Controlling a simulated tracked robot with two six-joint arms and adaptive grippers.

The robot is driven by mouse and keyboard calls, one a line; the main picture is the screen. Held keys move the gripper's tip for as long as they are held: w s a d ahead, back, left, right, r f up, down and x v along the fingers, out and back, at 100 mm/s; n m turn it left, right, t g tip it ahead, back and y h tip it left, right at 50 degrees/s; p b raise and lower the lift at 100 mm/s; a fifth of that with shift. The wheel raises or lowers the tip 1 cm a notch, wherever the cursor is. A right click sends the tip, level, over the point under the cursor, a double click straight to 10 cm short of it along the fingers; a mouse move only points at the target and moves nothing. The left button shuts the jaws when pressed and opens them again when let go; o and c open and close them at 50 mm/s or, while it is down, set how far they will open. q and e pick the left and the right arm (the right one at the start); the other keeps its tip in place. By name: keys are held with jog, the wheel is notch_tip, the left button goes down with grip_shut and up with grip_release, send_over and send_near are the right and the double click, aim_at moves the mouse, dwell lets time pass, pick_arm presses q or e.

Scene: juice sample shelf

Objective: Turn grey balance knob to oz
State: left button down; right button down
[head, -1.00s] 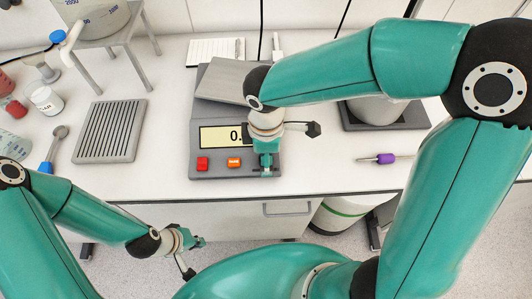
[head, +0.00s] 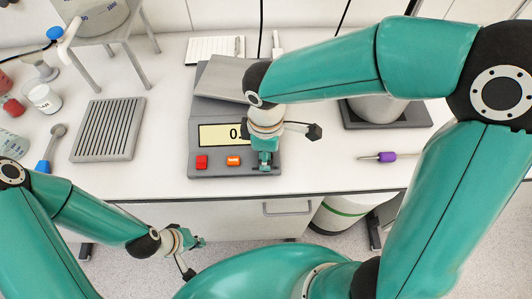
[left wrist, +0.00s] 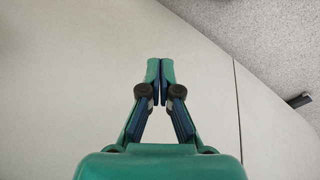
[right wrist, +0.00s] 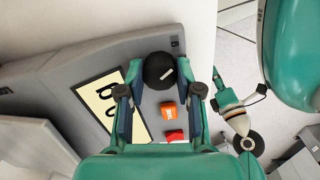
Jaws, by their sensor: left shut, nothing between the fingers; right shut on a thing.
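The grey balance (head: 215,170) stands on the bench, with a display, a red button (head: 202,162) and an orange button (head: 233,160) on its front. Its dark grey round knob (right wrist: 160,72) with a white pointer line shows between the fingers in the right wrist view. My right gripper (head: 265,163) points down at the balance's front right corner and is shut on this knob, hiding it in the head view. My left gripper (head: 198,242) is low in front of the bench, shut and empty; its fingertips (left wrist: 160,66) meet in the left wrist view.
A slotted grey plate (head: 108,130) lies left of the balance. A purple-handled tool (head: 388,156) lies to the right, in front of a dark-based device (head: 410,116). Bottles and a metal stand (head: 145,65) are at the left. The bench front edge is clear.

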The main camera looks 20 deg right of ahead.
jog(key=m+b, duration=0.2)
jog(key=m, duration=0.2)
jog(key=shift+m+b, duration=0.7)
jog(key=shift+m, duration=0.9)
jog(key=shift+r, duration=0.1)
jog(key=shift+w, duration=0.1)
jog(key=c, duration=0.8)
grip_release()
jog(key=shift+o, duration=0.2)
notch_tip(320, 180, up, 12)
